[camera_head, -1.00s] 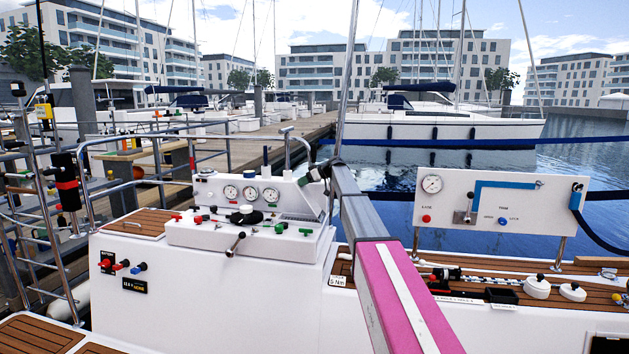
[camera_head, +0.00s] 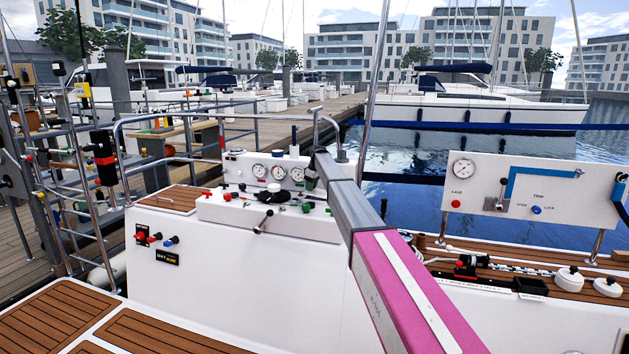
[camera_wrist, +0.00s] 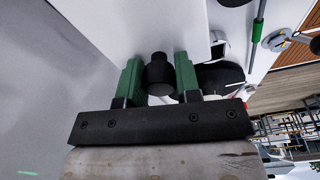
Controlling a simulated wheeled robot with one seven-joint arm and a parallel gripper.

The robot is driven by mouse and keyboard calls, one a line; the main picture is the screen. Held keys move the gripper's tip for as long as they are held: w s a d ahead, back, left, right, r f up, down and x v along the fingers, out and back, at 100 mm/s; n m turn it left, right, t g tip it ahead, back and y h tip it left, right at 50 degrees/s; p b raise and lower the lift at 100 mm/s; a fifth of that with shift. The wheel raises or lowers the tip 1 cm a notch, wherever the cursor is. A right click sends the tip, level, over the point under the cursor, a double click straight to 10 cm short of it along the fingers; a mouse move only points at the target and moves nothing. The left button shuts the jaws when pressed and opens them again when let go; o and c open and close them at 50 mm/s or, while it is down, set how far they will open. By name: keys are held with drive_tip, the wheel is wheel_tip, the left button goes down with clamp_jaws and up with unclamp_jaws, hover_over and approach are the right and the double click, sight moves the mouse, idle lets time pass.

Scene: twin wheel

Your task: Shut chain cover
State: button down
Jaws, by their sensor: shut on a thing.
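My gripper (camera_wrist: 158,66) has two green fingers, one on each side of a black round knob (camera_wrist: 159,78) that stands against a white surface. The fingers are shut on the knob. In the head view my grey and magenta arm reaches over the white console (camera_head: 265,215), and the gripper end is small and partly hidden near the console's right end. No part is clearly recognisable as the chain cover; I cannot tell whether the knob belongs to it.
Dials (camera_head: 278,172) and several small levers sit on the console. A white gauge panel (camera_head: 530,190) stands at the right. Round white caps (camera_head: 569,279) and a black box (camera_head: 530,286) lie on the teak deck. Metal railings and a ladder (camera_head: 75,200) stand at the left.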

drive_tip(key=shift+x, duration=1.1)
drive_tip(key=c, duration=0.9)
unclamp_jaws()
drive_tip(key=shift+r, duration=0.2)
drive_tip(key=v, duration=1)
drive_tip(key=shift+d+r, duration=0.2)
drive_tip(key=shift+s, duration=0.15)
